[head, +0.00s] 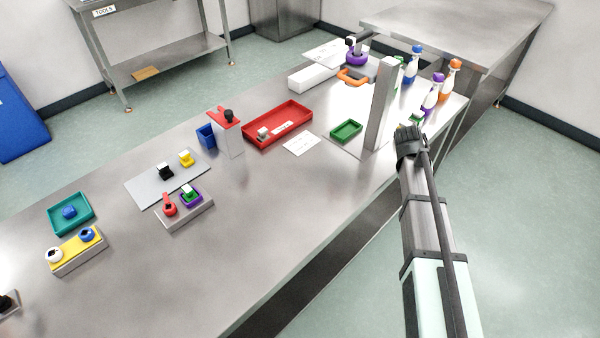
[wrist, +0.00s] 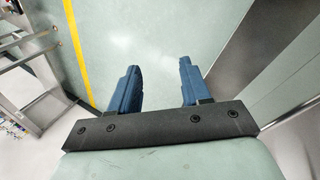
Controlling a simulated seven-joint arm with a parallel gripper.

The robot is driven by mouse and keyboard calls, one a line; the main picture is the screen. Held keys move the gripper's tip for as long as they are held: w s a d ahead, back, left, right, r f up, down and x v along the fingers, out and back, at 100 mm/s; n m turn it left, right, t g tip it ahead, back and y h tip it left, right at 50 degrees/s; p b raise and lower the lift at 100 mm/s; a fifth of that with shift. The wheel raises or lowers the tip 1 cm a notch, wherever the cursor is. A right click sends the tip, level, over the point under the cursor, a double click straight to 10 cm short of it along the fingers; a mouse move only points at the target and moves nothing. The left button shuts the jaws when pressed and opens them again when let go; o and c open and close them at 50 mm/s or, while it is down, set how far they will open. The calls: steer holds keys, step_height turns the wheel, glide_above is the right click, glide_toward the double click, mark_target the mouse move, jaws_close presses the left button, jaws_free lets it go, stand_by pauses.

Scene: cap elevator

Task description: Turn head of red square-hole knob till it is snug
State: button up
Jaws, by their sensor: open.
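A small red knob (head: 169,206) stands on the left of a grey block (head: 185,215) near the table's front edge in the head view. It has a dark mark or opening at its top; whether its hole is square is too small to tell. Beside it on the same block is a purple piece (head: 191,197) with a green and white top. My gripper (wrist: 158,78) shows in the wrist view with its two blue fingers apart and nothing between them. Floor lies beyond the fingers. In the head view my arm is at the right, far from the red knob; the fingers cannot be made out there.
A grey mat (head: 145,190) with black and yellow pieces lies behind the block. A yellow block (head: 76,252) and teal tray (head: 88,205) are left. A red-topped white box (head: 229,135), red tray (head: 299,111) and tall grey post (head: 382,105) stand right. The front middle is clear.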

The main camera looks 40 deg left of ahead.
steer(key=shift+n+t, duration=0.4)
steer(key=shift+t, duration=0.2)
steer(key=a+r, duration=0.3)
steer(key=s+a+r, duration=0.1)
steer(key=a+r, duration=0.5)
steer(key=a, duration=0.1)
steer(key=shift+s+r, duration=0.15)
steer(key=shift+s, duration=0.2)
steer(key=s+a+r+n+y, duration=0.1)
steer(key=s+a+r+n, duration=0.1)
steer(key=s+a, duration=0.55)
steer(key=s+a+r+n+y, duration=0.1)
steer(key=s+a+r+n, duration=0.1)
steer(key=s+a, duration=0.6)
step_height(320, 180, up, 8)
steer(key=n+g+y, duration=0.2)
steer(key=n+g, duration=0.1)
steer(key=n, duration=0.5)
glide_above(170, 208)
steer(key=f, duration=1.3)
steer(key=shift+a+f, duration=0.1)
steer(key=shift+a, duration=0.3)
steer(key=shift+c, duration=0.4)
steer(key=c, duration=0.7)
